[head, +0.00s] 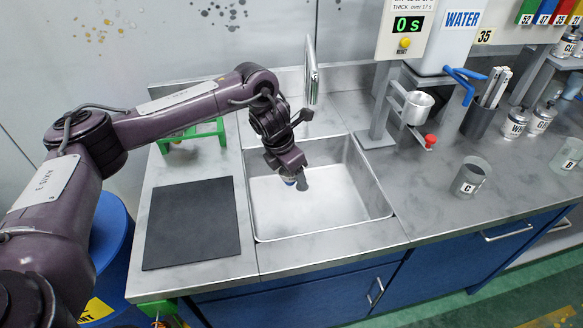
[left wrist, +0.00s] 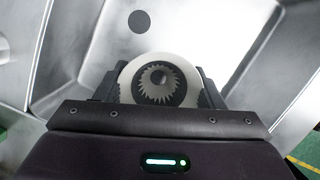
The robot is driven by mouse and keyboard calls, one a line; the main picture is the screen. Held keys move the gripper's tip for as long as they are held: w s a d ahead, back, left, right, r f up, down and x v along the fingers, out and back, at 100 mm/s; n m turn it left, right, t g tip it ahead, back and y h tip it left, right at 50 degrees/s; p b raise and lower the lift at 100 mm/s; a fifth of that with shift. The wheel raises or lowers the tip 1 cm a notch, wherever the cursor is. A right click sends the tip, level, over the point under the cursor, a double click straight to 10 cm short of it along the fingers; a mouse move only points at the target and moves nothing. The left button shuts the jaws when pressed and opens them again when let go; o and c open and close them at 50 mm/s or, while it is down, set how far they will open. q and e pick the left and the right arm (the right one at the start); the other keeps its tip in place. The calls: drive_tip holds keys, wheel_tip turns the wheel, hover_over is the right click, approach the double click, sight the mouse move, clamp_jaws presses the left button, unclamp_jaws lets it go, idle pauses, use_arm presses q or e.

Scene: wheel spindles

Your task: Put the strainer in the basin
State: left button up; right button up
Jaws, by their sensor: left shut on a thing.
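The strainer (left wrist: 132,80) has a pale round rim and a dark toothed centre in the left wrist view. My left gripper (head: 286,170) is shut on it, with a finger on either side of the rim. In the head view the strainer (head: 289,181) shows as a small light and dark piece under the gripper, mostly hidden by it. The metal basin (head: 335,218) is sunk in the counter, and the gripper hangs over its back left part. The strainer appears above the basin floor, but the exact gap is hard to tell. My right gripper is out of view.
A dark mat (head: 192,222) lies left of the basin, with a green stand (head: 205,135) behind it. A faucet (head: 311,72) rises behind the basin. A metal cup on a stand (head: 417,107) and a cup marked C (head: 469,177) are to the right. The basin looks otherwise empty.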

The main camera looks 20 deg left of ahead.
use_arm(q)
wheel_tip(320, 180, down, 7)
drive_tip(key=b, duration=0.4)
drive_tip(key=shift+f+b, duration=0.1)
drive_tip(key=shift+b, duration=0.2)
drive_tip(key=shift+f+b, duration=0.55)
drive_tip(key=shift+f, duration=0.2)
drive_tip(key=shift+f+b, duration=0.3)
drive_tip(key=shift+f, duration=0.1)
drive_tip(key=o, duration=1)
drive_tip(key=shift+r, duration=0.1)
drive_tip(key=shift+r+p, duration=3.3)
drive_tip(key=shift+r, duration=1.15)
